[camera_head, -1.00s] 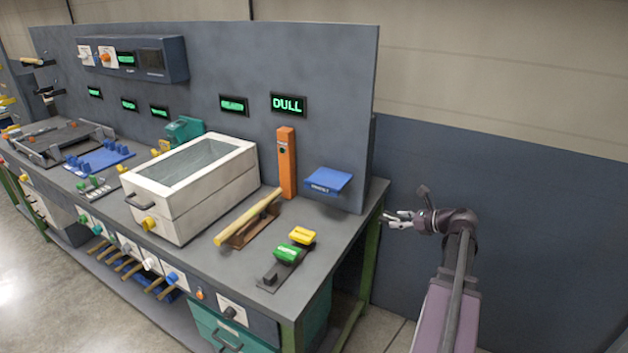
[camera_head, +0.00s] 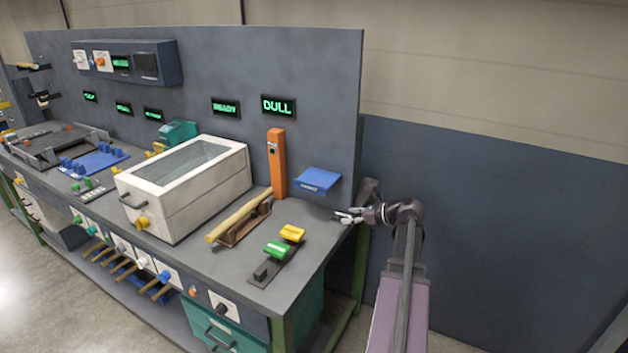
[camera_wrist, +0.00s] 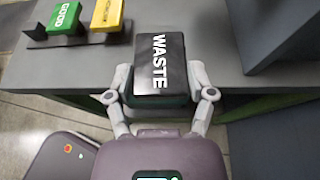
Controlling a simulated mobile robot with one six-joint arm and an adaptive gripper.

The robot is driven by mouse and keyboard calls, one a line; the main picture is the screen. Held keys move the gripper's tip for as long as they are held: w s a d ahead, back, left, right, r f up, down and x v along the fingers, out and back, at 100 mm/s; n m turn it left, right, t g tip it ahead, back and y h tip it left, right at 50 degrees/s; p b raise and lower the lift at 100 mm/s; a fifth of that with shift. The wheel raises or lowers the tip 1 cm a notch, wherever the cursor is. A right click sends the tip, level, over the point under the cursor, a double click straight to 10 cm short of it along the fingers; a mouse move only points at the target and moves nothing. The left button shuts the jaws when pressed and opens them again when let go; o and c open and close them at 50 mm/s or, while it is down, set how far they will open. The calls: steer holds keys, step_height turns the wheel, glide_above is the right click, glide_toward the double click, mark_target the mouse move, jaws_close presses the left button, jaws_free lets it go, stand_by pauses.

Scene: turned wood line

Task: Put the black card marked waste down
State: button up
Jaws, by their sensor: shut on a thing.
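The black card marked WASTE (camera_wrist: 159,68) is held between the fingers of my gripper (camera_wrist: 158,84) in the wrist view. The gripper is shut on its sides. Behind the card in the picture is the grey bench top (camera_wrist: 220,62). In the head view my gripper (camera_head: 348,214) is at the right end of the bench; the card cannot be made out there. A dark rack (camera_head: 268,272) on the bench holds a green card (camera_head: 277,249) marked GOOD and a yellow card (camera_head: 292,233). The rack's near end shows no card.
A blue tray (camera_head: 317,179) stands near the back panel beside an orange post (camera_head: 277,163). A turned wood piece (camera_head: 238,216) lies on a brown cradle left of the rack. A white box (camera_head: 187,205) with a window stands further left. Bench top right of the rack is clear.

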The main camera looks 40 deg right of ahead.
steer(key=shift+d, duration=0.1)
steer(key=w+a+r+p, duration=0.2)
steer(key=a+r+p, duration=0.7)
steer(key=r+p, duration=0.3)
steer(key=shift+w+r+p, duration=0.35)
steer(key=shift+w+p, duration=0.05)
steer(key=b, duration=0.2)
glide_toward(313, 176)
steer(key=w+a+r, duration=0.2)
steer(key=w+a, duration=0.1)
steer(key=shift+w+r, duration=0.1)
steer(key=shift+w, duration=0.05)
stand_by(0.3)
steer(key=shift+w+d, duration=0.25)
steer(key=shift+w+d+f+b, duration=0.1)
steer(key=shift+f+b, duration=0.1)
steer(key=shift+f, duration=0.15)
steer(key=shift+w+d+f+b, duration=0.1)
steer(key=shift+w+f+b, duration=0.05)
steer(key=shift+f, duration=0.15)
steer(key=shift+f+b, duration=1.2)
steer(key=shift+f, duration=0.2)
